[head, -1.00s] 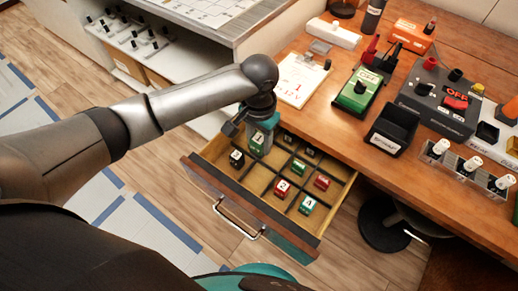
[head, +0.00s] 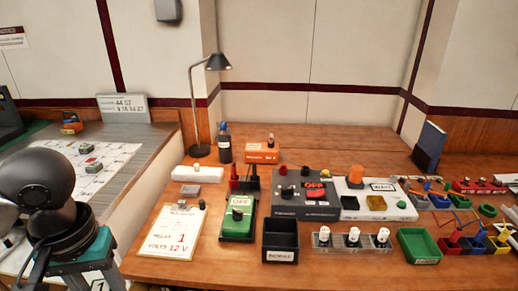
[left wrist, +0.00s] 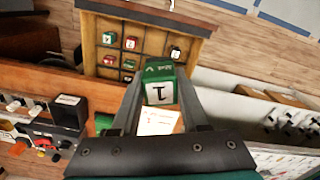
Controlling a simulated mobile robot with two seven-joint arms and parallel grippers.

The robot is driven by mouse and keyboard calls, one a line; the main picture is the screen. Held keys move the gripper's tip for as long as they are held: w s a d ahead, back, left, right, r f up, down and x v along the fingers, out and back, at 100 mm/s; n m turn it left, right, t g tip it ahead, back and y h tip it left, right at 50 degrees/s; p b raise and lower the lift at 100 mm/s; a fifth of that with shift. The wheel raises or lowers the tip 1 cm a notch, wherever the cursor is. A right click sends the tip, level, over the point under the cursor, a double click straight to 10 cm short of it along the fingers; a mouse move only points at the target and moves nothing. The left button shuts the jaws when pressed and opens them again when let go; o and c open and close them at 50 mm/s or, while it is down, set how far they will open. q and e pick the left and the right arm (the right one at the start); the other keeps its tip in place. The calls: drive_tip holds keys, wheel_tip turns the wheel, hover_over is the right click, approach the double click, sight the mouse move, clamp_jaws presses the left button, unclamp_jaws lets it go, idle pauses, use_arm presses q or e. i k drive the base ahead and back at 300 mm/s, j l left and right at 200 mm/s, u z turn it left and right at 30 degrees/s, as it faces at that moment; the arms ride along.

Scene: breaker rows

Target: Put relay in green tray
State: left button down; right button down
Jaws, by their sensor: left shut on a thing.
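My left gripper (left wrist: 160,100) is shut on the relay (left wrist: 160,93), a small green block with a white face marked 1, in the left wrist view. The relay is held between the fingertips, clear of the drawer. In the head view my left arm is at the lower left edge, and its fingertips are out of frame. The green tray (head: 418,246) is an open box with a label on its front, at the right of the bench. It looks empty. My right gripper is not in view.
An open drawer (left wrist: 140,15) with several small blocks shows in the left wrist view. On the bench, a black bin (head: 281,240), a green device (head: 239,218) and a clear rack (head: 351,240) of white-capped parts stand left of the tray. Coloured bins with plugs (head: 470,240) stand right of it.

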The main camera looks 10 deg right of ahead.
sight(417, 248)
drive_tip(key=z, duration=1.25)
drive_tip(key=i+z, duration=0.15)
drive_tip(key=z, duration=0.2)
drive_tip(key=i+l+z, duration=0.1)
drive_tip(key=z, duration=0.3)
drive_tip(key=i+j+z, duration=0.1)
drive_tip(key=z, duration=0.25)
drive_tip(key=i, duration=0.1)
